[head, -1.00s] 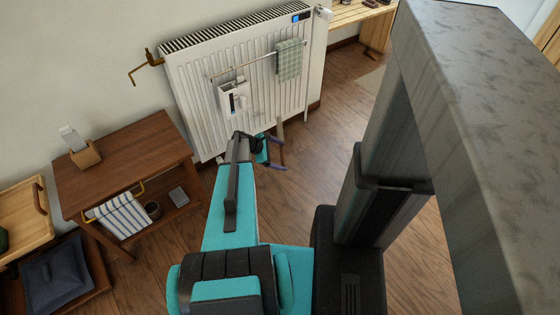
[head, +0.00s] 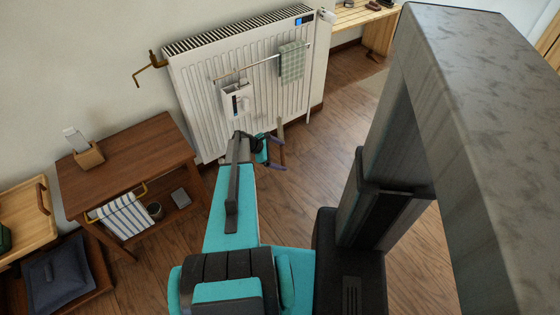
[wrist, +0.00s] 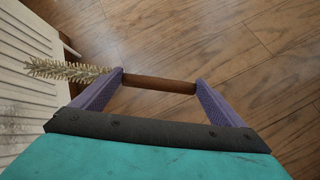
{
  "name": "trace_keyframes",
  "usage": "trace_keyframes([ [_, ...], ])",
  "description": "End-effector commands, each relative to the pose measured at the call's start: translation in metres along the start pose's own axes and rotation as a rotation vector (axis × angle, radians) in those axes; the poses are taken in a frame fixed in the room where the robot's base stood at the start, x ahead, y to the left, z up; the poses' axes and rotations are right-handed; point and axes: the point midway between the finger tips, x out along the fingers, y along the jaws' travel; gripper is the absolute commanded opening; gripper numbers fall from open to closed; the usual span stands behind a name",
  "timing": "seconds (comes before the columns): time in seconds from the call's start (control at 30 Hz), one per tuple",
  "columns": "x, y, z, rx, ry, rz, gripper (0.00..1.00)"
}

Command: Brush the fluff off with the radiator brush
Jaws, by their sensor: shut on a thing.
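My gripper (wrist: 160,84) is shut on the radiator brush. The brush's brown handle (wrist: 160,85) lies between the two purple fingers, and its pale bristle head (wrist: 62,70) sticks out to the left, towards the radiator. In the head view my gripper (head: 280,152) is low in front of the white radiator (head: 240,90), near its lower right part, and the brush shows only as a small pale piece (head: 281,130). A grey, fuzzy patch (wrist: 15,118), perhaps fluff, shows by the radiator (wrist: 25,45) at the left edge of the wrist view.
A rail (head: 262,62) with a checked towel (head: 291,62) and a white holder (head: 236,100) hang on the radiator's front. A brown pipe valve (head: 150,65) juts out at its left. A wooden side table (head: 125,165) stands left. Floor at right is clear.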

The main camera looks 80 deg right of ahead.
Motion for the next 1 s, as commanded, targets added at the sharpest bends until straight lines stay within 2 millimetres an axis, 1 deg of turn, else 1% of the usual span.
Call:
trace_keyframes([
  [1.0,-0.003,0.014,-0.009,0.001,0.000,0.000,0.57],
])
